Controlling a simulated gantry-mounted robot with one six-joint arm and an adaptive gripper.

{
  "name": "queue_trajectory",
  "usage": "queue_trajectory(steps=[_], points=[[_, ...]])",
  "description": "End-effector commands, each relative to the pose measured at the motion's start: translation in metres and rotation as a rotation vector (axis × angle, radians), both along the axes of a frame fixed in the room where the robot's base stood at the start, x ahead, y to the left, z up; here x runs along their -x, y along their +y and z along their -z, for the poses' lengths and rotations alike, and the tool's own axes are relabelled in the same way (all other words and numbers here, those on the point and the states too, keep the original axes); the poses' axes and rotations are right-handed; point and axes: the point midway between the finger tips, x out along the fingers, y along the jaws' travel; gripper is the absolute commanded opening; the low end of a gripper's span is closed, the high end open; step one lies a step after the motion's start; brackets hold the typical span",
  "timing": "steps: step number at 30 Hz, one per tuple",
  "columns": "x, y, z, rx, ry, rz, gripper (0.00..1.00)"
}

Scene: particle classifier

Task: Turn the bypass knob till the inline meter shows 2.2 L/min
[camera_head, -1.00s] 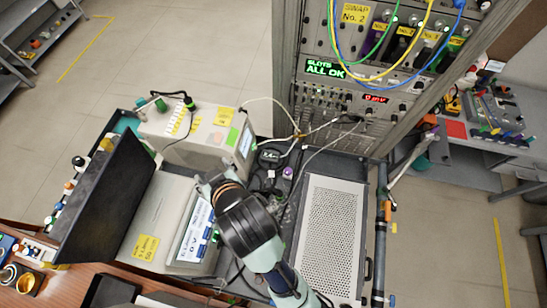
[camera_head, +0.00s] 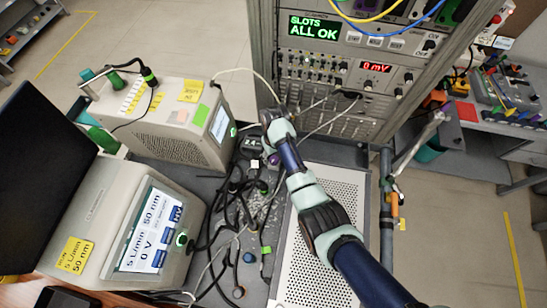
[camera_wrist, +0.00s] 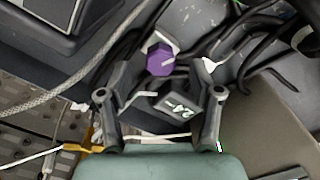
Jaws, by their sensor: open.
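The purple bypass knob (camera_wrist: 160,60) has a pale pointer line and sits on a light base in the wrist view. In the head view a small part of the knob (camera_head: 274,160) shows beside my arm. My gripper (camera_wrist: 163,70) is open, with one finger on each side of the knob and visible gaps between; whether the fingertips are down at its height I cannot tell. The small dark inline meter (camera_wrist: 175,105) lies between the fingers' lower parts, its digits turned over and seeming to read 2.4. The meter also shows in the head view (camera_head: 251,143).
Black cables (camera_head: 228,205) lie tangled on the bench left of my arm. A beige unit (camera_head: 175,120) stands behind them, and a unit with a lit screen (camera_head: 150,235) is in front. The instrument rack (camera_head: 345,95) rises behind. A perforated plate (camera_head: 305,265) lies under my arm.

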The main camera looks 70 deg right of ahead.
Motion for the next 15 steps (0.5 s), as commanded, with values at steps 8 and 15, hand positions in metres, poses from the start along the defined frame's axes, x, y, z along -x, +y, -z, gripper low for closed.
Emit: queue_trajectory(steps=[8, 15], points=[[0.0, 0.0, 0.028, 0.001, -0.001, -0.001, 0.64], [0.0, 0.0, 0.027, 0.001, -0.001, -0.001, 0.57]])
